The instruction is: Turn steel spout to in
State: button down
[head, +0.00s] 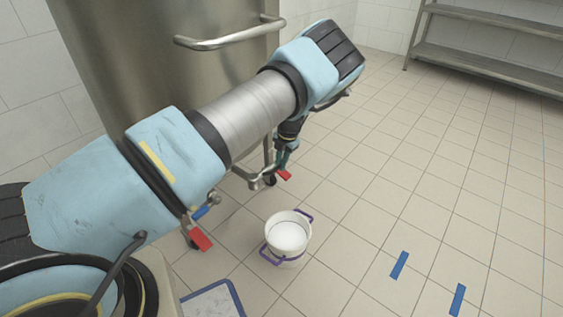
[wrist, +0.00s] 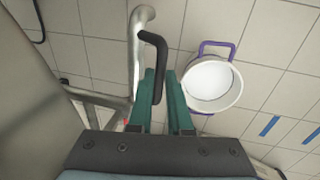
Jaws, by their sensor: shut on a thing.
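The steel spout (wrist: 136,62) is a bent metal pipe in the wrist view, running down just left of my fingers. A black bent handle (wrist: 155,50) sits beside its upper bend and reaches down between my green fingers. My gripper (wrist: 164,84) is shut on this black handle. In the head view my gripper (head: 284,160) is small and partly covered by my arm, beside the steel tank; I cannot pick out the spout there. The white bucket (head: 289,236) with purple handles stands on the floor; the wrist view shows the bucket (wrist: 213,84) right of the spout.
The large steel tank (head: 165,60) with a bar handle (head: 230,36) stands behind my arm. Red taps show low on its frame. Blue tape strips (head: 400,265) mark the floor at right. Steel shelves (head: 490,65) stand at the back right. The tiled floor between is clear.

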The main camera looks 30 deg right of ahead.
jog(key=shift+w, duration=0.15)
jog(key=c, duration=0.8)
grip_release()
jog(key=shift+c, duration=0.2)
notch_tip(320, 180, up, 11)
jog(key=s+p, duration=0.1)
jog(key=s, duration=0.1)
jog(key=shift+d+f+p, duration=0.2)
jog(key=shift+d+p, duration=0.15)
jog(key=shift+s, duration=0.15)
